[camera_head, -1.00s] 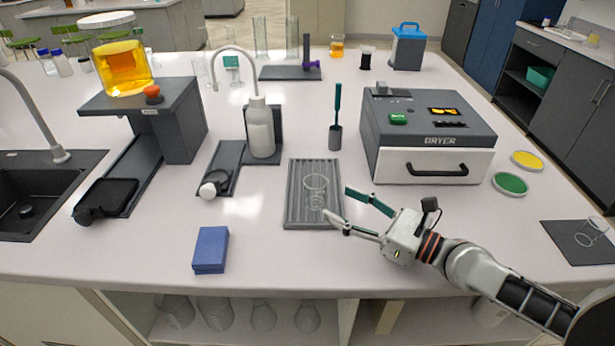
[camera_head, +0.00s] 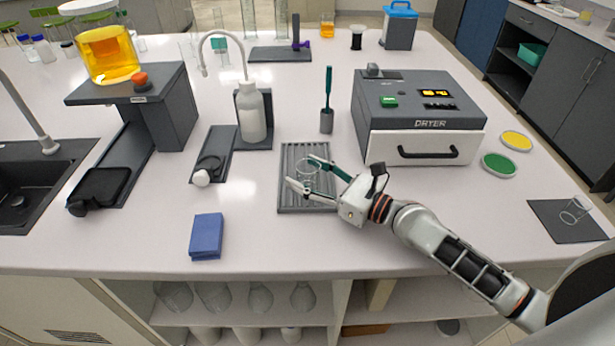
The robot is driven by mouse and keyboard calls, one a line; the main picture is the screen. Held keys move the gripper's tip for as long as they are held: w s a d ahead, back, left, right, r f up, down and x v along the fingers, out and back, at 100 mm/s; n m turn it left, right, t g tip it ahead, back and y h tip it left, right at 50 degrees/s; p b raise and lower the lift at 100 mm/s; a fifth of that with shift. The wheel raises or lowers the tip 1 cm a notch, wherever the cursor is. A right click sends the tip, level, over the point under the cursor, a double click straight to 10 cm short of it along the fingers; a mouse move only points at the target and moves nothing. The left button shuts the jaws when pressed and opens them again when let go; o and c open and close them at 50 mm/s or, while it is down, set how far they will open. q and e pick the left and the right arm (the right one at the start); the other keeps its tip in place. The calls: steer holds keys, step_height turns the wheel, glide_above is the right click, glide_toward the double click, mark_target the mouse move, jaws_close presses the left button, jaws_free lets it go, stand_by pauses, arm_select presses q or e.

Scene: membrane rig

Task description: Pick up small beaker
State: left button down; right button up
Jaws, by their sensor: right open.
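A small clear glass beaker (camera_head: 306,167) stands on the grey ribbed tray (camera_head: 293,203) in the middle of the bench. My right gripper (camera_head: 301,171) reaches in from the right and is open. Its two fingers lie on either side of the beaker in the picture, one at the far side and one at the near side. The fingers partly cover the beaker, and I cannot tell whether they touch it. My left gripper is not in view.
A blue box (camera_head: 207,236) lies front left of the tray. A white bottle (camera_head: 252,112) stands behind left. Another clear beaker (camera_head: 575,210) is on a dark mat (camera_head: 565,232) at the far right.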

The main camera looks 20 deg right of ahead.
steer(key=shift+c, duration=0.5)
steer(key=c, duration=1.1)
steer(key=shift+c, duration=0.5)
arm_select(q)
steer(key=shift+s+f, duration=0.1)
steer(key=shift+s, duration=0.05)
